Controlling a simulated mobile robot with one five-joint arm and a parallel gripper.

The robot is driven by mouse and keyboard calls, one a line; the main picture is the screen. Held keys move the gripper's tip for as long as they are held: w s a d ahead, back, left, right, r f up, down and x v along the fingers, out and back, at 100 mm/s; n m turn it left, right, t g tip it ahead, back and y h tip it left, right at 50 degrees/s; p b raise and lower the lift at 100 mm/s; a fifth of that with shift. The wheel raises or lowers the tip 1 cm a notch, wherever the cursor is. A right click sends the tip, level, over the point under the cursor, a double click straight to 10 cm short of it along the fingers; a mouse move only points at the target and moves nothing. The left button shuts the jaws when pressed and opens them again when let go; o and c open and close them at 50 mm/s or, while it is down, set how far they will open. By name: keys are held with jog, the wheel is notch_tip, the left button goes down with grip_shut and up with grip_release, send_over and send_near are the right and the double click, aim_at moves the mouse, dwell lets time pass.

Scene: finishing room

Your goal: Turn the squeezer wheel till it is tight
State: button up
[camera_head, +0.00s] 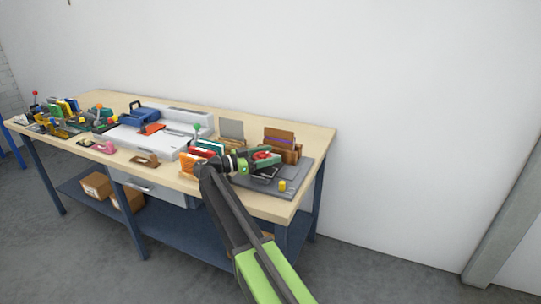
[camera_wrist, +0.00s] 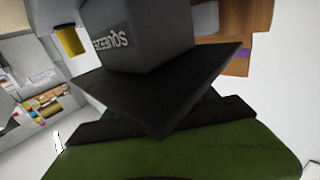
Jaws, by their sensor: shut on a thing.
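The grey squeezer block (camera_wrist: 150,35), with its label upside down, is close in front of my gripper in the wrist view. My gripper (camera_wrist: 165,115) shows there as dark fingers over a green body, close up against the block. In the head view my gripper (camera_head: 258,160) reaches over the right end of the bench. A small red round part (camera_head: 262,155), probably the squeezer wheel, shows at its fingers. The gripper is shut on it. The fingers hide the grip in the wrist view, so how far the wheel is turned cannot be seen.
A yellow cylinder (camera_head: 282,186) stands on the grey mat (camera_head: 299,185) at the bench's right end. A brown wooden rack (camera_head: 284,146) stands behind my gripper. A white machine (camera_head: 150,139) and several small tools crowd the bench to the left.

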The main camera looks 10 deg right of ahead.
jog(key=shift+s+d+m+g, duration=0.15)
jog(key=shift+d+m+g, duration=0.1)
jog(key=shift+m+g, duration=0.4)
jog(key=shift+s+f+g, duration=0.1)
jog(key=shift+g, duration=0.25)
jog(key=o, duration=1.4)
jog(key=shift+d, duration=0.1)
jog(key=shift+c, duration=0.2)
jog(key=shift+a, duration=0.3)
jog(key=s+a, duration=0.2)
jog(key=a, duration=1.5)
jog(key=shift+d, duration=0.1)
